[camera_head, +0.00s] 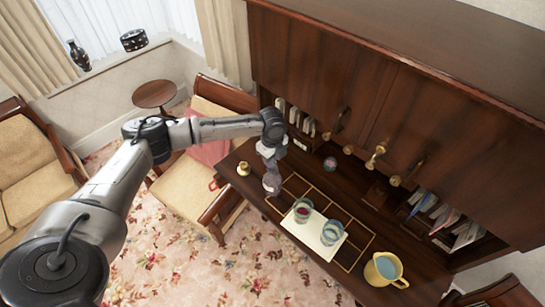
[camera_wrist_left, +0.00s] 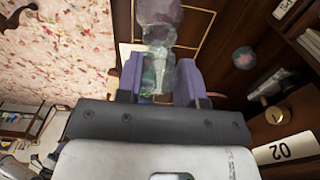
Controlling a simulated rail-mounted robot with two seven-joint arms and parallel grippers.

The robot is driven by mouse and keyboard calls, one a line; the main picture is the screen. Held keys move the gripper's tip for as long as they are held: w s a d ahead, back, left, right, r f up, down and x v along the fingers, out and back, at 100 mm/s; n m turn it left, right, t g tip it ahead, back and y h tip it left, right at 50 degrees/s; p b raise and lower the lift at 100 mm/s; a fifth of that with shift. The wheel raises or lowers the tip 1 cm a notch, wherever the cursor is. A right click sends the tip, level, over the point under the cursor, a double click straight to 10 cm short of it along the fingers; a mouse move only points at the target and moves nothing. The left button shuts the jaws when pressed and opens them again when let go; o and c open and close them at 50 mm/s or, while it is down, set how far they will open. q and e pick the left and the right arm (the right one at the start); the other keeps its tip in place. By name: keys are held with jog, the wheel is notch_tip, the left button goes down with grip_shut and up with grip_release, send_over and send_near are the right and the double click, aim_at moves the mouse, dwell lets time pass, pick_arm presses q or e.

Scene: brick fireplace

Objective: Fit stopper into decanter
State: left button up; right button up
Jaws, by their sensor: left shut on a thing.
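My left gripper (camera_head: 270,182) hangs over the left part of the desk, beside the glassware. In the left wrist view its purple fingers (camera_wrist_left: 158,82) are closed on a clear glass piece, which looks like the stopper (camera_wrist_left: 155,80). Clear glass (camera_wrist_left: 160,12) also shows beyond the fingertips; I cannot tell where the held piece ends and the glass behind begins. In the head view two clear round vessels, one with reddish colour (camera_head: 303,210) and one bluish (camera_head: 332,233), stand on a pale mat (camera_head: 308,236). I cannot tell whether either is the decanter. My right gripper is not in view.
A yellow pitcher (camera_head: 382,268) stands at the desk's right end. A small gold object (camera_head: 243,168) sits at the left end. A round ball (camera_head: 330,163) lies near the back, before cabinet doors with brass knobs. A chair (camera_head: 215,215) is close to the desk's left side.

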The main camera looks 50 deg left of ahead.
pick_arm(q)
jog(key=shift+p, duration=0.45)
dwell(0.6)
jog(key=shift+f+b, duration=0.3)
jog(key=shift+f, duration=0.7)
jog(key=shift+f, duration=0.75)
jog(key=o, duration=0.9)
notch_tip(320, 180, up, 12)
jog(key=b, duration=0.3)
jog(key=shift+r, duration=0.25)
jog(key=shift+r+b, duration=0.3)
jog(key=shift+r, duration=0.35)
